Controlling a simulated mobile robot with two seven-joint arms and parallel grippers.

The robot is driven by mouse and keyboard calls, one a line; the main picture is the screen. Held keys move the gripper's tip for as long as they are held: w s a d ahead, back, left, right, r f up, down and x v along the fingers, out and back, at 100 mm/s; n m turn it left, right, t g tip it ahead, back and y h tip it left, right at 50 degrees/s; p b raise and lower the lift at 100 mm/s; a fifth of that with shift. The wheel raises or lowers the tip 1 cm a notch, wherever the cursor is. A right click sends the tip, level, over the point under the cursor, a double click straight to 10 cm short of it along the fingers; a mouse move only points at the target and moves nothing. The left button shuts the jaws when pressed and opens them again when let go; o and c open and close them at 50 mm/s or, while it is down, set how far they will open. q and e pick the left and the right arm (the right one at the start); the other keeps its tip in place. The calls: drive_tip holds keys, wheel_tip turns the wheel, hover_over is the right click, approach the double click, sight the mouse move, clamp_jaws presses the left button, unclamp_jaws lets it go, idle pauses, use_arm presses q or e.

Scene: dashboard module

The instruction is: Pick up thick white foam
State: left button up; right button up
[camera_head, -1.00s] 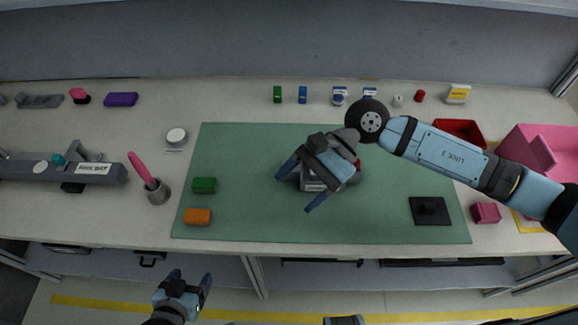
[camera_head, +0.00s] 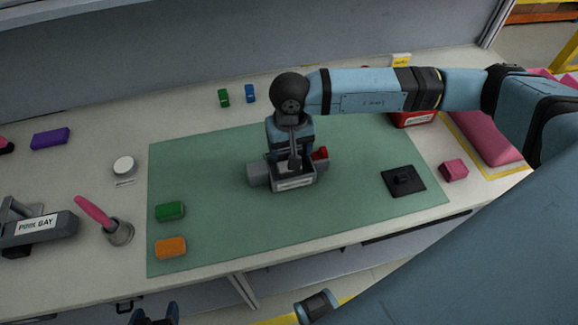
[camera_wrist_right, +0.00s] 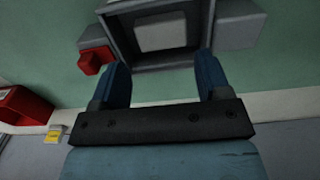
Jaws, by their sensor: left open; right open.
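A grey box-like module (camera_head: 294,183) with a pale label on its front sits on the green mat (camera_head: 220,220). In the right wrist view, a whitish block (camera_wrist_right: 162,32) lies inside the module's open recess (camera_wrist_right: 185,58); it may be the thick white foam, but its thickness cannot be told. My right gripper (camera_wrist_right: 163,72) is open and empty, its fingers apart at the module's near edge. In the head view, the right gripper (camera_head: 290,155) points down over the module and hides part of it. My left gripper (camera_head: 156,314) is open, low at the bottom edge, away from the table.
A red part (camera_head: 320,153) sits at the module's right side. Green (camera_head: 170,210) and orange (camera_head: 171,247) blocks lie at the mat's left. A black plate (camera_head: 403,181) and pink block (camera_head: 453,169) are at the right. A red bin (camera_head: 414,118) stands behind.

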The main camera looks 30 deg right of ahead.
sight(283, 172)
drive_tip(key=shift+s+a+f+p, duration=0.1)
drive_tip(key=shift+f+p, duration=0.1)
drive_tip(key=shift+f, duration=1.25)
drive_tip(key=shift+s+a+f+p, duration=0.1)
drive_tip(key=shift+f+p, duration=0.1)
drive_tip(key=shift+f, duration=1.25)
drive_tip(key=c, duration=0.5)
